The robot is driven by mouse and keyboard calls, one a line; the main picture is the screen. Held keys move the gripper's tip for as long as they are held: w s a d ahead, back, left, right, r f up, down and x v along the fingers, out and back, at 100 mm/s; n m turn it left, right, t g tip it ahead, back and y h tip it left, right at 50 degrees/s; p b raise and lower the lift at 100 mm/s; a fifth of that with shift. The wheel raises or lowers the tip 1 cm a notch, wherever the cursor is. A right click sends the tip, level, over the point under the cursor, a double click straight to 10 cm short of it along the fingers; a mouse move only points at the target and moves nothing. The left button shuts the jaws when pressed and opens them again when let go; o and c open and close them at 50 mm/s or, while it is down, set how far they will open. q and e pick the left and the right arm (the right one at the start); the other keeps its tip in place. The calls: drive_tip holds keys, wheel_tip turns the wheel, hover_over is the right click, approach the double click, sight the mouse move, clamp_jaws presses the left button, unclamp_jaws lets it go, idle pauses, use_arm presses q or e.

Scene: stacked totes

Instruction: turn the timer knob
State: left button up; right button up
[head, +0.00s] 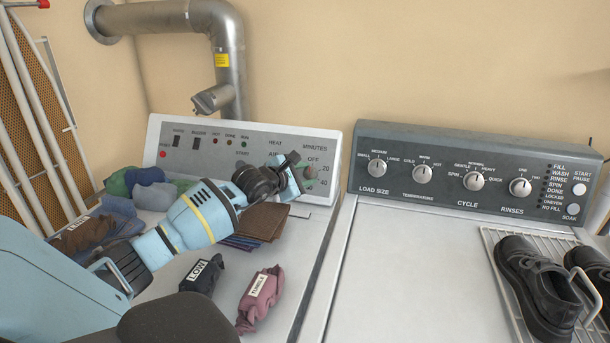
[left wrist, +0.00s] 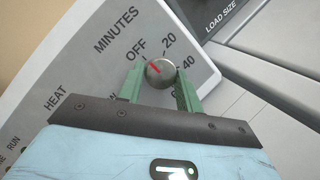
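The timer knob (left wrist: 160,73) is a round grey metal dial with a red pointer line. It sits on the dryer's light panel in the left wrist view, with OFF, 20 and 40 printed around it. The pointer slants up and left, near OFF. My left gripper (left wrist: 161,80) has its two green fingers on opposite sides of the knob, apparently touching it. In the head view my left gripper (head: 299,178) reaches the right end of the panel and partly hides the knob (head: 310,172). My right gripper is not in view.
The dryer top holds rolled cloths (head: 145,178), a brown folded cloth (head: 262,221), a black LOW bundle (head: 203,273) and a mauve TUMBLE bundle (head: 261,298). A washer (head: 420,270) stands to the right, with black shoes (head: 535,287) on a wire rack. A metal duct (head: 228,60) rises behind.

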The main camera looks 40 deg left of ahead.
use_arm(q)
drive_tip(key=c, duration=0.4)
drive_tip(key=shift+a+f+m+b, duration=0.1)
drive_tip(key=shift+m+b, duration=0.4)
drive_tip(key=shift+m, duration=0.2)
drive_tip(key=shift+m+g+h+b, duration=0.5)
drive_tip(key=shift+m+g+b, duration=0.2)
drive_tip(key=shift+m, duration=0.5)
drive_tip(key=shift+r+m+g+b, duration=0.3)
drive_tip(key=shift+m+g, duration=0.1)
drive_tip(key=shift+m, duration=0.5)
drive_tip(key=shift+w+r+m+g, duration=0.15)
drive_tip(key=shift+m+g, duration=0.35)
drive_tip(key=shift+m, duration=0.7)
drive_tip(key=m+g, duration=0.1)
drive_tip(key=m, duration=0.1)
drive_tip(key=shift+r+m+p, duration=0.1)
drive_tip(key=shift+m+p, duration=0.3)
drive_tip(key=shift+g, duration=0.3)
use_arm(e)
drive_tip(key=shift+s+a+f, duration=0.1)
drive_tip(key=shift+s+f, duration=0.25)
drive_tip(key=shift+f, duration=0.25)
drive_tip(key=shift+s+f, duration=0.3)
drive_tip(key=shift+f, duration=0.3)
use_arm(q)
drive_tip(key=shift+m, duration=0.4)
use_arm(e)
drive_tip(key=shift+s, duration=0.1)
